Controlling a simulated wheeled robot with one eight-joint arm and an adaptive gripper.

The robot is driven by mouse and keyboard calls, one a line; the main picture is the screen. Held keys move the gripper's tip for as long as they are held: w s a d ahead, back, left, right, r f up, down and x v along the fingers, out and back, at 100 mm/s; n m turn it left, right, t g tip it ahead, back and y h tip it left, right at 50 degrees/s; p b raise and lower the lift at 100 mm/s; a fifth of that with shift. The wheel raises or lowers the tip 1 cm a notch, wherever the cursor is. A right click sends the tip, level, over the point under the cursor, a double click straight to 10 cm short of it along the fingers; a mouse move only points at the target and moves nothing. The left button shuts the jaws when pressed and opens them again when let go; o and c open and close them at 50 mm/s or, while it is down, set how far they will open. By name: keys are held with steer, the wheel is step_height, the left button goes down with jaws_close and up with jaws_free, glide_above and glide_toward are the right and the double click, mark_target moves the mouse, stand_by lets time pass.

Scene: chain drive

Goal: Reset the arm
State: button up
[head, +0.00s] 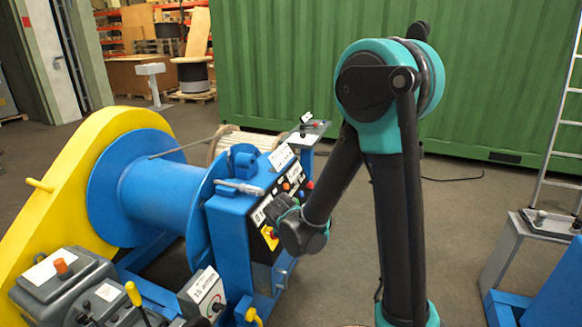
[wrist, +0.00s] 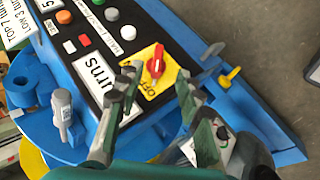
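My arm stands in the middle of the head view, bent at the elbow, with its forearm pointing down and left. My gripper (wrist: 155,105) is open and empty in the wrist view, its two fingers apart. It is in front of the black control panel (head: 283,203) on the blue winch machine. Between the fingertips, in the wrist view, shows a red rotary switch (wrist: 155,66) on a yellow plate (wrist: 163,84). I cannot tell whether the fingers touch the panel. In the head view the gripper's fingers are mostly hidden by the wrist.
A blue drum (head: 155,203) with a yellow guard (head: 72,190) stands at the left. A grey control box (head: 75,290) with levers is at the lower left.

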steer(key=s+d+r+m+g, duration=0.15)
steer(key=s+d+m, duration=0.3)
steer(key=d, duration=0.55)
steer(key=s+d+m+g, duration=0.2)
steer(key=s+d+m, duration=1.2)
steer(key=s, duration=0.1)
steer(key=shift+s+d, duration=0.15)
